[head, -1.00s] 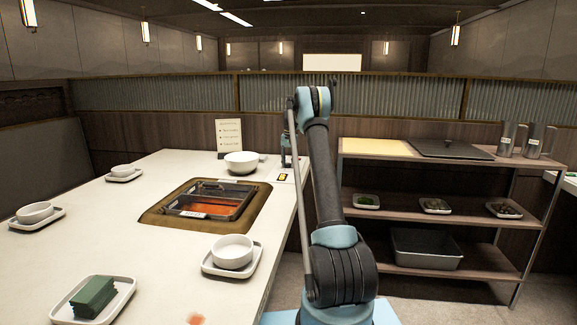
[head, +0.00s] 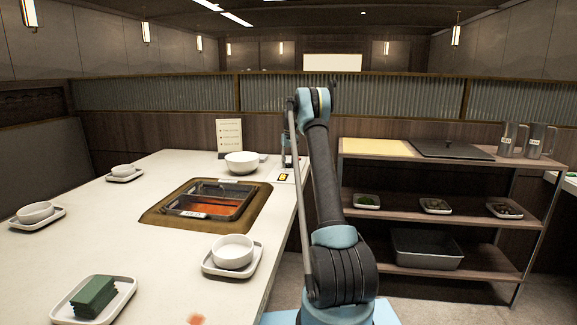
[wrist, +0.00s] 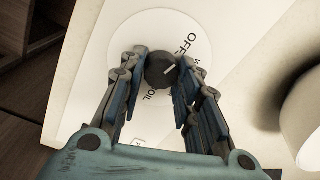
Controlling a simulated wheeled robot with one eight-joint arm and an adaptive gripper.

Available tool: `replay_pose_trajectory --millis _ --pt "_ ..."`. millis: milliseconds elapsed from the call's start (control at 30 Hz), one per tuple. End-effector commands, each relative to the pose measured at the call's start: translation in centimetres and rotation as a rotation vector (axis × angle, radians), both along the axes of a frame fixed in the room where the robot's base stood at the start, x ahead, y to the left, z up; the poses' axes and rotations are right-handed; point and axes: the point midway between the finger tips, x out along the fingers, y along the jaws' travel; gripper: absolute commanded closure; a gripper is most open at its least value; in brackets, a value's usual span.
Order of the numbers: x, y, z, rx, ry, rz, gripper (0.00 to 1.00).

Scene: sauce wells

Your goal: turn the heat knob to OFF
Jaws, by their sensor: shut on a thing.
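The dark round heat knob (wrist: 159,71) sits on a white round dial plate (wrist: 125,38) in the wrist view. Its pale pointer line points to the right and slightly up, toward the side with the OFF lettering (wrist: 185,45); I cannot tell whether it lines up exactly. BOIL lettering is below the knob, partly covered by a finger. My gripper (wrist: 161,66) is shut on the knob, one finger on each side. In the head view my gripper (head: 288,163) is small at the table's far right edge, and the knob is hidden there.
A white bowl (head: 241,162) stands left of my gripper, near a sign card (head: 230,134). The sunken pot (head: 222,193) with red broth is nearer. More bowls and a plate of green cloths (head: 93,296) are on the table. A shelf rack (head: 430,215) stands at right.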

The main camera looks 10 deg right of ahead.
Motion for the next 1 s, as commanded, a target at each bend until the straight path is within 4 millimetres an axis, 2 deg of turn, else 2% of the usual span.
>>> replay_pose_trajectory --millis 33,67,133,567,767,1000 --pt "0.0 0.0 0.0 0.0 -0.001 0.0 0.93" --pt "0.0 0.0 0.0 0.0 -0.001 0.0 0.65" --pt "0.0 0.0 0.0 0.0 -0.001 0.0 0.49" --pt "0.0 0.0 0.5 0.0 0.0 -0.001 0.49" --pt "0.0 -0.2 3.2 0.0 0.0 -0.001 0.49" --pt "0.1 -0.4 7.8 0.0 0.0 -0.001 0.49"
